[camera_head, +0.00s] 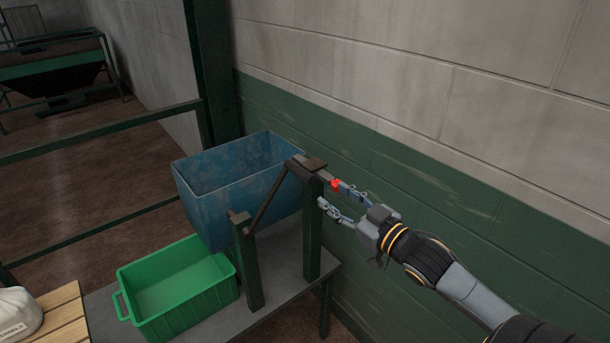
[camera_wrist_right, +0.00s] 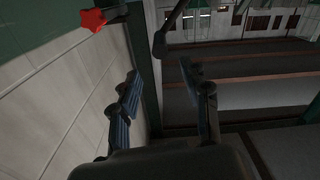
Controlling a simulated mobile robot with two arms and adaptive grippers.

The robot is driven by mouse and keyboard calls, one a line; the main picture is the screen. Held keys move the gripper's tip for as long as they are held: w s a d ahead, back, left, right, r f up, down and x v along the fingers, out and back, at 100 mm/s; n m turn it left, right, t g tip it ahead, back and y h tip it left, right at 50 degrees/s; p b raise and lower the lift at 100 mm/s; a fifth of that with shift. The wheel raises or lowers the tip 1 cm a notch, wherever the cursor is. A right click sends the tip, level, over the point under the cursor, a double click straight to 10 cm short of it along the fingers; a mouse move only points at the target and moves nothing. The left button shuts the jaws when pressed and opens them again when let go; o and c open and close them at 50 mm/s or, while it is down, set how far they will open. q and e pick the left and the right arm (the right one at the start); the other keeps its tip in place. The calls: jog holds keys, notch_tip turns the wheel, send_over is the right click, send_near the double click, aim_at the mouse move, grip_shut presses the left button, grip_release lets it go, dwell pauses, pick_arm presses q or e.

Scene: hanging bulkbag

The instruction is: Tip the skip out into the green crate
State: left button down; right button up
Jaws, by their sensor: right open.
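The blue skip (camera_head: 240,200) hangs between dark green posts above a grey table, its open top facing up. What it holds cannot be seen. The green crate (camera_head: 170,321) stands on the table below and to the left of the skip, and its visible inside looks empty. My right gripper (camera_head: 333,196) is open and empty, to the right of the posts. Its upper finger is close to a red knob (camera_head: 336,184) at the end of the skip's pivot; contact cannot be told. In the right wrist view, the knob (camera_wrist_right: 93,20) is at the upper left, beyond the open fingers. My left gripper is not in view.
A dark crank-like bar (camera_head: 268,204) runs between the near posts. A green and grey wall (camera_head: 440,185) is close behind my right arm. A white sack (camera_head: 18,312) lies on wooden slats at the lower left. Green rails (camera_head: 100,131) cross the left side.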

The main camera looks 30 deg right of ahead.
aim_at(302, 173)
jog(key=w+p, duration=0.1)
jog(key=w, duration=0.3)
jog(key=w+p, duration=0.1)
jog(key=w, duration=0.3)
jog(key=w+a+p, duration=0.1)
jog(key=w, duration=0.3)
jog(key=shift+w, duration=0.35)
grip_shut()
